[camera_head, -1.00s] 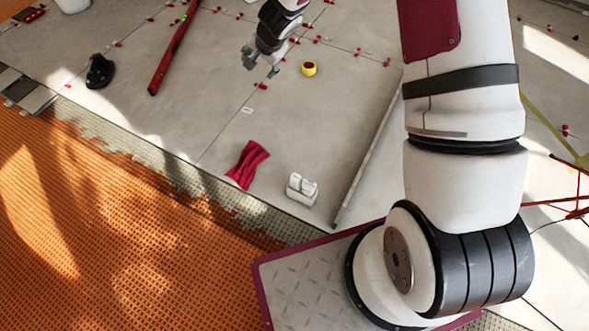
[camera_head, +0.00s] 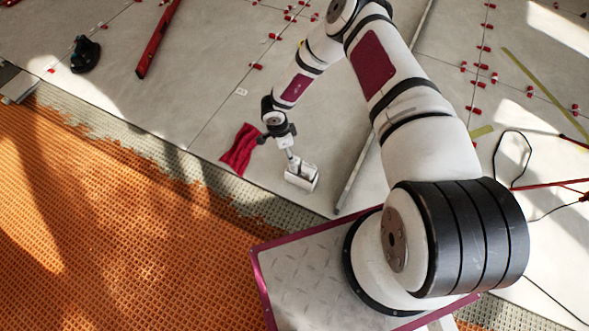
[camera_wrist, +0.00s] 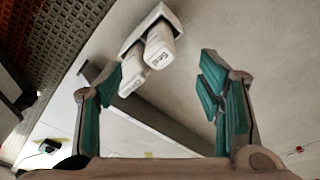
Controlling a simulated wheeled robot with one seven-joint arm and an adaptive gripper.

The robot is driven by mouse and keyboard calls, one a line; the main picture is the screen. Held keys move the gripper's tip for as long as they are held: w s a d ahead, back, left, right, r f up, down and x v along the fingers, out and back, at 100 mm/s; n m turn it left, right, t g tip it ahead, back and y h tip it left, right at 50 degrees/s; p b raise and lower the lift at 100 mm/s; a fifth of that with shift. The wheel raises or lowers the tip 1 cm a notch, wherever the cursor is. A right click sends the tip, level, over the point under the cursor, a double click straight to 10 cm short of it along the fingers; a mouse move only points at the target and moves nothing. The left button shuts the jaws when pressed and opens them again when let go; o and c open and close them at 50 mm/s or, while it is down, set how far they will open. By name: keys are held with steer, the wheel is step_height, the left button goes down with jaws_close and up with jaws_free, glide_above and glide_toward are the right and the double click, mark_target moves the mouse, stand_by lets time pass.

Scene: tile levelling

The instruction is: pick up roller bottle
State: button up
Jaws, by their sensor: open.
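Two white bottles stand side by side in a small white holder (camera_wrist: 133,32) in the wrist view. One bottle (camera_wrist: 160,48) has a label that seems to read "Seal"; the other bottle (camera_wrist: 132,76) has a label I cannot read fully. I cannot tell which is the roller bottle. In the head view the holder with the bottles (camera_head: 302,178) sits on the grey tiles, small and partly blurred. My gripper (camera_wrist: 163,72) is open, its teal-padded fingers spread wide, with the bottles beyond and between the fingertips. In the head view my gripper (camera_head: 278,134) is just above and left of the holder.
A red cloth (camera_head: 240,150) lies just left of the holder. A long grey straightedge (camera_head: 355,175) lies to its right. A red level (camera_head: 157,40) and a black object (camera_head: 85,54) lie farther back. Orange matting (camera_head: 90,220) covers the front left.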

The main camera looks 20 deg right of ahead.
mark_target(295, 164)
steer(key=f, duration=0.2)
steer(key=f+b, duration=0.1)
steer(key=f, duration=0.2)
steer(key=d+f+b, duration=0.1)
steer(key=f, duration=0.1)
steer(key=shift+f, duration=0.35)
steer(key=shift+d+f+b, duration=0.3)
steer(key=shift+f+b, duration=0.15)
steer(key=shift+f, duration=0.4)
steer(key=shift+d+f+b, duration=0.25)
steer(key=shift+f+b, duration=0.2)
steer(key=shift+f, duration=0.45)
steer(key=shift+d+f+b, duration=0.3)
steer(key=shift+f+b, duration=0.15)
steer(key=shift+f, duration=0.4)
steer(key=shift+r, duration=0.1)
steer(key=c, duration=1.2)
